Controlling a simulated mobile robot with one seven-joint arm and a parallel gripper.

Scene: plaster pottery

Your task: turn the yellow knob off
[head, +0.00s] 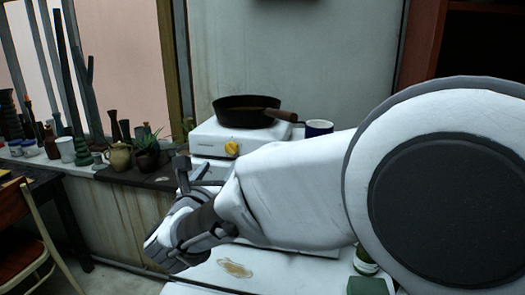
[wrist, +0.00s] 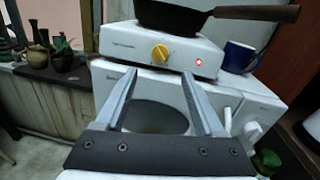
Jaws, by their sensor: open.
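The yellow knob (head: 231,148) sits on the front face of a small white hot plate (head: 205,139). In the wrist view the yellow knob (wrist: 160,52) is just beyond my fingertips, roughly centred between them. A red light (wrist: 199,63) glows on the front panel to the right of the knob. My gripper (head: 197,172) is open and empty, in front of and below the hot plate. In the wrist view my gripper (wrist: 159,74) has its two fingers apart, pointing at the hot plate; neither appears to touch the knob.
A dark pan (head: 247,110) with a wooden handle rests on the hot plate. A dark blue mug (head: 319,128) stands to its right. Potted plants and vases, including a tan jug (head: 120,158), line the ledge at left. A wooden chair (head: 18,240) is at lower left.

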